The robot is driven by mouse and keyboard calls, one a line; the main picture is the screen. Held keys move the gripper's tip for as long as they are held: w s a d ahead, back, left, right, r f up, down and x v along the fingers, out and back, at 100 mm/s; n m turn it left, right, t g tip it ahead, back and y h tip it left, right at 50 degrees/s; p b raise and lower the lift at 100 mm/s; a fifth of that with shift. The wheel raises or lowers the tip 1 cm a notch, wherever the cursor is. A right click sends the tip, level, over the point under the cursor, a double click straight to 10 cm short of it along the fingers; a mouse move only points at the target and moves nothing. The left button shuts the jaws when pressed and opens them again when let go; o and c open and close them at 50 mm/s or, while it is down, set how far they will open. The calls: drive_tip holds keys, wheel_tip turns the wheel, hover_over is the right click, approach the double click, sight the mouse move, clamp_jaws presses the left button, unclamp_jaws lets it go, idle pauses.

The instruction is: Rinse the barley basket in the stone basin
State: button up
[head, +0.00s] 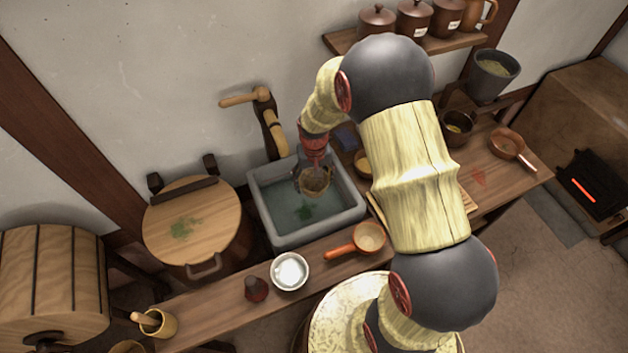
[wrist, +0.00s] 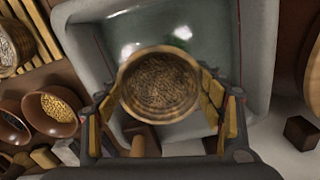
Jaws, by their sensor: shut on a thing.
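The barley basket (head: 315,180) is a small round brown basket held over the stone basin. In the wrist view the basket (wrist: 160,84) sits upright between my fingers, its round mouth facing the camera; its inside looks brown and grainy or woven. My gripper (head: 313,170) is shut on it, with one finger on each side in the wrist view (wrist: 165,100). The grey stone basin (head: 299,237) holds greenish water with a darker green patch. Its pale rim also shows in the wrist view (wrist: 262,50). I cannot tell whether the basket's bottom touches the water.
A wooden spout (head: 270,125) stands behind the basin. A lidded wooden tub (head: 190,215) is to its left. A stove (head: 595,180) glows far right.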

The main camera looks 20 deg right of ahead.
drive_tip(key=shift+f+b, duration=4.75)
drive_tip(key=shift+f, duration=2.15)
drive_tip(key=shift+r, duration=0.1)
drive_tip(key=shift+r+p, duration=5.7)
drive_tip(key=shift+r, duration=2.1)
